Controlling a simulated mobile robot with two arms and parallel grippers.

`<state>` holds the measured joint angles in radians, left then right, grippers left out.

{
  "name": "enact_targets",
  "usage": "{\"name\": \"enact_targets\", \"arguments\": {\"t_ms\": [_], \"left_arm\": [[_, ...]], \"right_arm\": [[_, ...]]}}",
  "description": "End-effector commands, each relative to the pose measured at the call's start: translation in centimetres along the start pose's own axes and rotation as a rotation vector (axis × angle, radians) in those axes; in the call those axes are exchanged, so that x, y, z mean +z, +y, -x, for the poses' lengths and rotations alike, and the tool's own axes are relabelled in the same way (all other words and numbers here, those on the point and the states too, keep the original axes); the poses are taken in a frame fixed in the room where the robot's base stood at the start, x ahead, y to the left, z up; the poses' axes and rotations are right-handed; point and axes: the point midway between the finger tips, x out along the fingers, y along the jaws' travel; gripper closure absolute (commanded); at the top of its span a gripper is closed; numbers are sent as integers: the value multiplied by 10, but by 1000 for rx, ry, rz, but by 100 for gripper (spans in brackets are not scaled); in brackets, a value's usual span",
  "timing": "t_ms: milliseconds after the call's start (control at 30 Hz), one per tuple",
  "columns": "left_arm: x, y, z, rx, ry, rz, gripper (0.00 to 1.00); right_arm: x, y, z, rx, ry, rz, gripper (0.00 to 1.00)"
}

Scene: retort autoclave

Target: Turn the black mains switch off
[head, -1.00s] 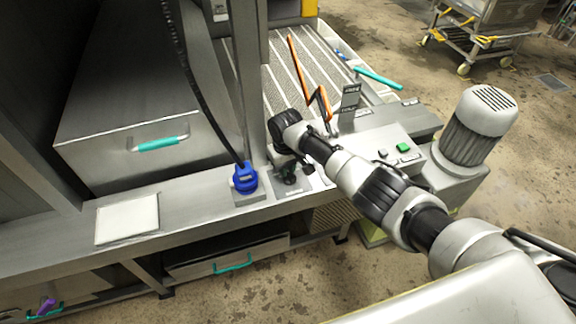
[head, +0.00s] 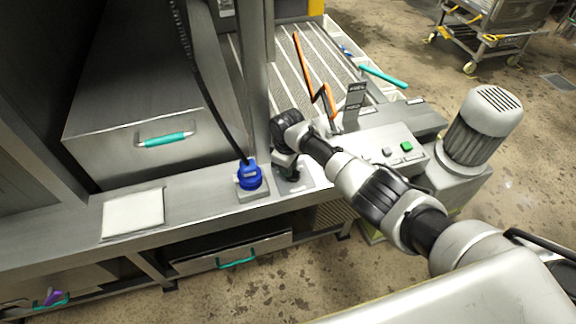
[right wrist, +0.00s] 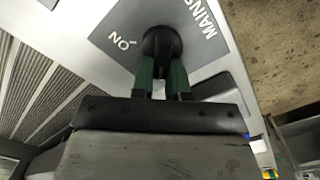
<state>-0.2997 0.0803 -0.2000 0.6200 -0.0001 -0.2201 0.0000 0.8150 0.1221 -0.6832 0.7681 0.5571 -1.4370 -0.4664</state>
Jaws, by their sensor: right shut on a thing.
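The black mains switch (right wrist: 161,44) is a round knob on a grey plate (right wrist: 118,28) lettered "MAINS" and "ON" in the right wrist view. My right gripper (right wrist: 162,72) is shut on the knob, with its green-tipped fingers on either side of it. In the head view my right gripper (head: 284,168) reaches down onto the plate beside the blue plug, and the arm hides most of the switch. The knob's exact pointing direction is hidden by the fingers. My left gripper is not in view.
A blue plug (head: 249,176) with a black cable stands just left of the switch. A control box with a green button (head: 406,146) and a motor (head: 483,125) are to the right. A white pad (head: 132,214) lies on the ledge.

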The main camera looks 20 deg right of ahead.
Motion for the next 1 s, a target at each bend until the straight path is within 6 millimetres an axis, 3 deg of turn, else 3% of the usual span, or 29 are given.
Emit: {"name": "enact_targets", "arguments": {"t_ms": [433,467,600,867,1000], "left_arm": [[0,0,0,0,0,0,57],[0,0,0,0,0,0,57],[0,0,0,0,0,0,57],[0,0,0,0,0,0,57],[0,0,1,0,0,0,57]], "right_arm": [[-1,0,1,2,3,13,100],[-1,0,1,2,3,13,82],[-1,0,1,1,3,12,61],[0,0,1,0,1,10,60],[-1,0,10,1,3,10,60]]}}
